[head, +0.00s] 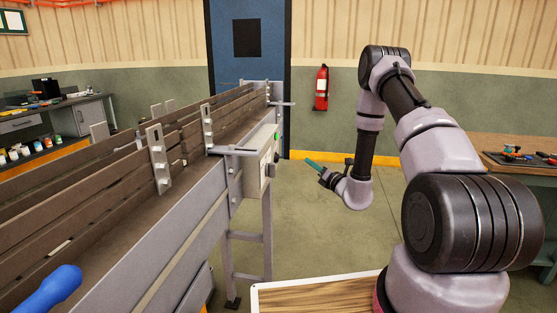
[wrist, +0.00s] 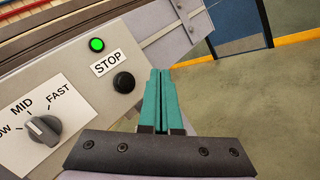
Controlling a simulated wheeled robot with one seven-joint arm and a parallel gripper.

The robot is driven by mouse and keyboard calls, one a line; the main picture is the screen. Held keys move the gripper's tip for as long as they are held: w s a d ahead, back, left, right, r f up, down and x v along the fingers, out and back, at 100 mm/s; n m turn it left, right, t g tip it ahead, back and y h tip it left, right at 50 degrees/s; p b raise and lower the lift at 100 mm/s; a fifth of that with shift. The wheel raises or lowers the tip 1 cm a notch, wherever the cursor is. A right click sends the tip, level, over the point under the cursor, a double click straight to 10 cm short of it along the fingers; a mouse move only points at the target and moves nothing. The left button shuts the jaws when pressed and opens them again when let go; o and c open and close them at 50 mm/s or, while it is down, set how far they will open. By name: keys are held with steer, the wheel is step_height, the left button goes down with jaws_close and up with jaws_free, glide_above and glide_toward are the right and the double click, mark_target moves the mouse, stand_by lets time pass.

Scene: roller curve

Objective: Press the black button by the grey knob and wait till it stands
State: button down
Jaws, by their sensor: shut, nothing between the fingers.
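In the wrist view, the black button (wrist: 123,82) sits on the grey control panel just under a white STOP label (wrist: 107,63). A lit green lamp (wrist: 97,45) is above the label. The grey knob (wrist: 43,130) is at the lower left, its pointer near MID on a SLOW-MID-FAST scale. My gripper (wrist: 161,75) has teal fingers, shut and empty, and appears just right of the button in the picture; I cannot tell its distance from the panel. In the head view, my gripper (head: 313,164) is in the air right of the control box (head: 262,157).
The conveyor (head: 160,220) with brown side boards and metal brackets fills the left. A blue object (head: 50,290) lies at its near end. A wooden-topped surface (head: 310,296) is at the bottom, a workbench (head: 520,150) at the right. The floor right of the conveyor is clear.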

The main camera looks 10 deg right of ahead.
steer(key=w+a, duration=0.2)
steer(key=a, duration=0.6)
steer(key=shift+w, duration=0.3)
steer(key=shift+a, duration=0.25)
stand_by(1.6)
steer(key=shift+w+a, duration=0.15)
steer(key=shift+a, duration=0.1)
steer(key=shift+w+a, duration=0.1)
steer(key=shift+a, duration=0.35)
stand_by(0.6)
steer(key=shift+d, duration=0.1)
steer(key=shift+s+d, duration=0.25)
steer(key=shift+d, duration=0.5)
steer(key=shift+s+d, duration=0.25)
steer(key=shift+d, duration=0.55)
steer(key=shift+s+d, duration=0.3)
steer(key=shift+d, duration=0.5)
steer(key=shift+s+d, duration=0.25)
steer(key=shift+d, duration=0.55)
